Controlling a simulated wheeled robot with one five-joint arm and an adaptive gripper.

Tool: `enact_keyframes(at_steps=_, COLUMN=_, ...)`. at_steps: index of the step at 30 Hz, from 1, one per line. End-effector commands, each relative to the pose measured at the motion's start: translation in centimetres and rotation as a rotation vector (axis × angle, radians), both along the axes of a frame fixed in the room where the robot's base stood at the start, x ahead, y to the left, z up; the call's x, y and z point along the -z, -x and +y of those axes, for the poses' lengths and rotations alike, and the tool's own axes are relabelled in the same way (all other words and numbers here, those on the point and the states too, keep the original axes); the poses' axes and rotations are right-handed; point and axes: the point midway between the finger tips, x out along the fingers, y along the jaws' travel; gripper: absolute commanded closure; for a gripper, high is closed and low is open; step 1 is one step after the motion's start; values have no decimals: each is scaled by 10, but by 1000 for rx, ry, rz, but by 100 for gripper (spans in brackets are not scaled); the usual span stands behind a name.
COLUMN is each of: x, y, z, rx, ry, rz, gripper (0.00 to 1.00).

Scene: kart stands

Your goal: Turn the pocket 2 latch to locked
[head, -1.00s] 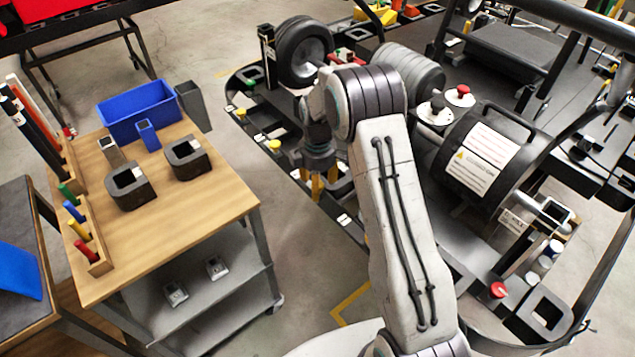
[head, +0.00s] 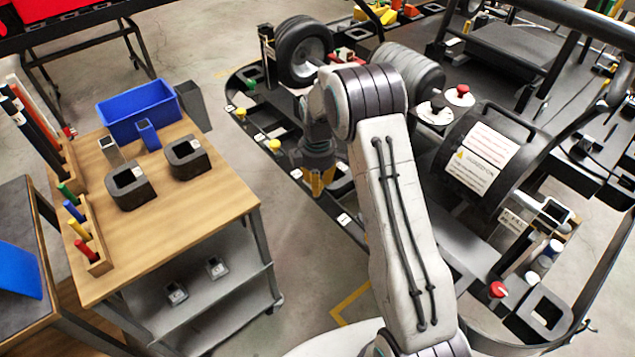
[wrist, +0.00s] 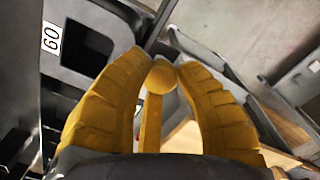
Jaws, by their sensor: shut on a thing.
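My gripper (wrist: 160,62) has yellow ribbed fingers, shut on a yellow latch (wrist: 160,79) with a round knob in the wrist view. A narrow yellow bar (wrist: 150,128) shows below the knob, between the fingers. In the head view my gripper (head: 318,184) points down at the near edge of the dark kart stand (head: 352,229). There the fingers hide the latch. I cannot read which pocket number this latch belongs to, or whether it stands at locked.
A dark square pocket (wrist: 88,47) with a white number label (wrist: 52,38) lies left of the fingers. Another yellow knob (head: 273,145) sits farther along the stand edge. A wooden-topped cart (head: 190,215) stands to the left, with bare floor between.

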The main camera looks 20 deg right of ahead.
Motion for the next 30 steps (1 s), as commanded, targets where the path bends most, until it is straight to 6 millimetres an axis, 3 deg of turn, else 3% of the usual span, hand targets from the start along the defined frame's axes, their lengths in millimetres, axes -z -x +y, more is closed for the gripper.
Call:
enact_keyframes(at_steps=11, x=4, y=1, z=0, rx=80, ry=0, rz=4, gripper=100)
enact_keyframes(at_steps=30, x=5, y=2, z=0, rx=647, ry=1, rz=8, gripper=100)
